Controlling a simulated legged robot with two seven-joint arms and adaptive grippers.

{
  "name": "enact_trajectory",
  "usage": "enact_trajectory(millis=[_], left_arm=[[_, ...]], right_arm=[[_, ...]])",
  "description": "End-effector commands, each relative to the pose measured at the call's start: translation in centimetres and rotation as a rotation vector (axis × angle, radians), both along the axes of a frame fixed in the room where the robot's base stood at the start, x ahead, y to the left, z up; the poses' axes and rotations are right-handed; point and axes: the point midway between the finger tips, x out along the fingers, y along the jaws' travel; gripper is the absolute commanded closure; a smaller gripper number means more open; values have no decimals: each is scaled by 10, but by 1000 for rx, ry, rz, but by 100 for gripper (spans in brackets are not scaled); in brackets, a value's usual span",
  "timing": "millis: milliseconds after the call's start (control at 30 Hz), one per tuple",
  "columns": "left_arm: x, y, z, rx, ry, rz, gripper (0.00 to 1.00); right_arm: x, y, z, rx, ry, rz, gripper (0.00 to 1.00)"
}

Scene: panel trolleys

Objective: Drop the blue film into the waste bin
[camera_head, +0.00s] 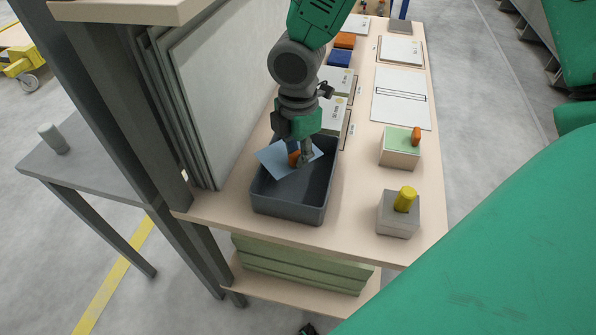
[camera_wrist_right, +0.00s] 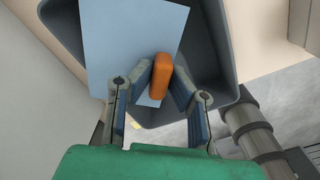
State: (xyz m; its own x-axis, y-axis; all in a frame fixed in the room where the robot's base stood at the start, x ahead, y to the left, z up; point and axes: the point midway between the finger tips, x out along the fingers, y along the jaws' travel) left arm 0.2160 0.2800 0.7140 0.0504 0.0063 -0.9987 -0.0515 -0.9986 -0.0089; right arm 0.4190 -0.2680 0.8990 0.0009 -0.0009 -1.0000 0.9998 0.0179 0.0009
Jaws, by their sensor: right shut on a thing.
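The blue film (camera_head: 272,158) is a thin light-blue sheet with an orange tab (camera_head: 294,159). My right gripper (camera_head: 300,157) is shut on the orange tab and holds the film over the open dark-grey bin (camera_head: 288,209). In the right wrist view, the fingers (camera_wrist_right: 162,88) close on the tab from both sides, and the film (camera_wrist_right: 125,40) spreads beyond them across the bin (camera_wrist_right: 222,78). I cannot tell whether the film touches the bin's rim. I do not make out my left gripper.
The bin stands on a pale shelf (camera_head: 355,238) beside upright grey panels (camera_head: 225,80). To its right are a green-topped block with an orange knob (camera_head: 400,153) and a grey block with a yellow knob (camera_head: 398,218). Pads and papers lie farther back. A grey table (camera_head: 100,165) stands left.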

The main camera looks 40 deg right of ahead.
Motion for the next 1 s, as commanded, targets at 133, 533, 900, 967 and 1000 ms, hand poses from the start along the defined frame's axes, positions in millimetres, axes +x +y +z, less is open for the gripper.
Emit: enact_trajectory(millis=[133, 533, 900, 967, 1000], left_arm=[[0, 0, 0, 0, 0, 0, 60], [0, 0, 0, 0, 0, 0, 60], [-2, 0, 1, 0, -3, 0, 60], [-2, 0, 1, 0, -3, 0, 60], [-2, 0, 1, 0, -3, 0, 60]], right_arm=[[1, -1, 0, 2, 0, 0, 100], [1, -2, 0, 2, 0, 0, 62], [2, -2, 41, 5, -6, -2, 62], [2, -2, 54, 5, -6, -1, 62], [2, -3, 63, 6, -6, -2, 62]])
